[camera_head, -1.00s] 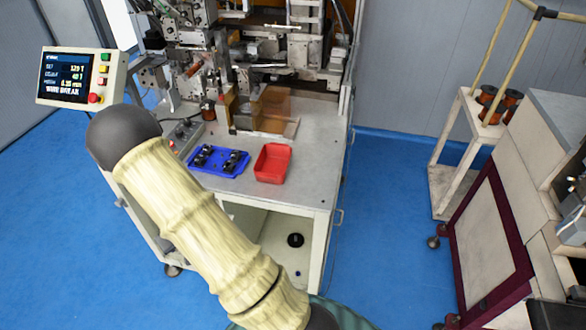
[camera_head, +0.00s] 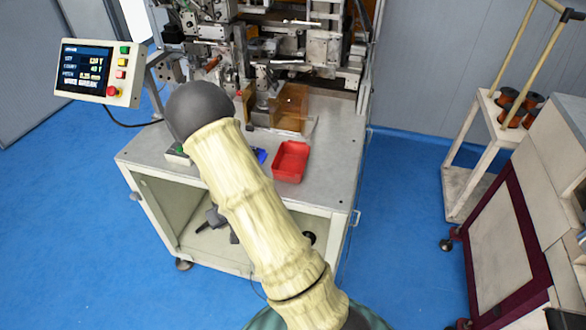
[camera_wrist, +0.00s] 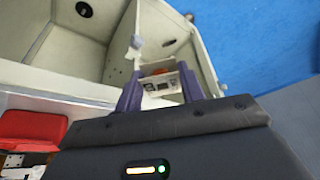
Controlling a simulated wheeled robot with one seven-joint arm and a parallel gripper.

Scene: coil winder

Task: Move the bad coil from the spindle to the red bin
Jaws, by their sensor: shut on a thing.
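In the wrist view my gripper (camera_wrist: 158,88) has its purple fingers closed around a small part with an orange top and a pale, dark-marked face, which looks like the coil (camera_wrist: 160,72). Its far side is hidden. The gripper hangs in front of the machine's cabinet, outside the bin. The red bin (camera_head: 291,161) stands on the bench top near its front edge, and looks empty. It also shows at the left of the wrist view (camera_wrist: 30,128). In the head view my arm hides most of the gripper. The spindle cannot be told apart among the machine parts.
The winder bench (camera_head: 335,170) has clear top right of the bin. A blue tray (camera_head: 261,155) beside the bin is mostly hidden by my arm. A screen (camera_head: 85,67) reading wire break stands left. A cart with several copper spools (camera_head: 510,105) stands right.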

